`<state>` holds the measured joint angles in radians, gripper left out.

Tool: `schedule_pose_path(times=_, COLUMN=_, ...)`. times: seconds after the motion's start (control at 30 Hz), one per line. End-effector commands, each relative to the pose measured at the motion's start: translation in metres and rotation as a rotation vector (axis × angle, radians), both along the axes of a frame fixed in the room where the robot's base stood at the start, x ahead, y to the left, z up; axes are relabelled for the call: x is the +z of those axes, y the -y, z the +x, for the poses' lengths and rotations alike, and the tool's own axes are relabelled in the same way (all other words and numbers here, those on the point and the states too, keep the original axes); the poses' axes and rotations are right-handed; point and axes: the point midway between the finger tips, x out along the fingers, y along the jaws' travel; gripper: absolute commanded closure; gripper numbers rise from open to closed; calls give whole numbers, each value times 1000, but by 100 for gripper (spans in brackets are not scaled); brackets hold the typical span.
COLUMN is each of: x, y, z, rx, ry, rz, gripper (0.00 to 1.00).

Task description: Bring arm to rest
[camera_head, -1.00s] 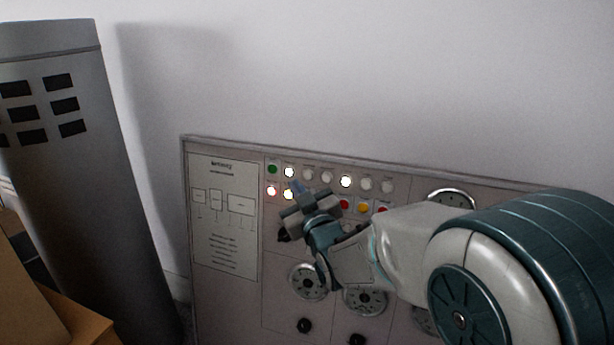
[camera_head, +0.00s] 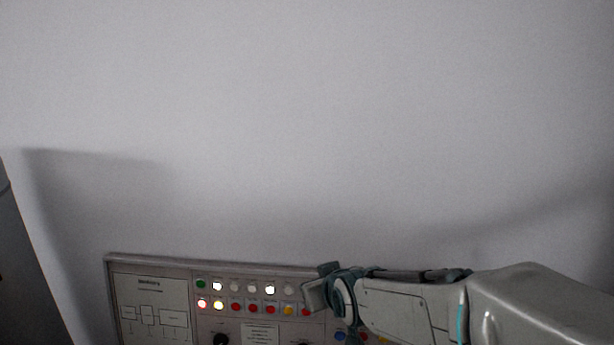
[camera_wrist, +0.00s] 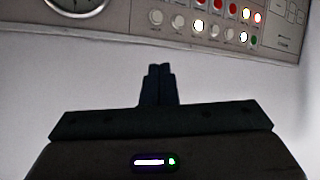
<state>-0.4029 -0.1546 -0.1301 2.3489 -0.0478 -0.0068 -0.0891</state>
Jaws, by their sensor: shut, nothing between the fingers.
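My gripper shows in the wrist view (camera_wrist: 160,72), its two dark fingers pressed together with nothing between them. Beyond the fingertips is bare white wall, with the control panel (camera_wrist: 125,20) along the top of that view, apart from the fingers. In the head view my arm reaches in from the right, and the gripper end (camera_head: 318,290) is in front of the panel's upper edge, hiding some of its buttons. The control panel (camera_head: 155,268) is beige, with rows of round lamps and buttons, several of them lit.
A grey cylinder (camera_head: 25,290) stands at the left edge of the head view. The white wall (camera_head: 300,120) above the panel is bare and clear. A round gauge (camera_wrist: 75,5) is at the top left of the wrist view.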

Motion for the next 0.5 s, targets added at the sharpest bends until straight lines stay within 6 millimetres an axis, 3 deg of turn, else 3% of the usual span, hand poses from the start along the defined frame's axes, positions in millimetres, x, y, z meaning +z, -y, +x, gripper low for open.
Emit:
schedule_pose_path(times=0.03, x=25, y=14, z=-10, rx=-30, ry=-45, rz=-2, gripper=100)
schedule_pose_path(times=0.3, x=70, y=72, z=-82, rx=-180, ry=-327, rz=-21, gripper=100)
schedule_pose_path(times=0.5, x=105, y=103, z=-143, rx=-291, ry=-529, rz=-26, gripper=100)
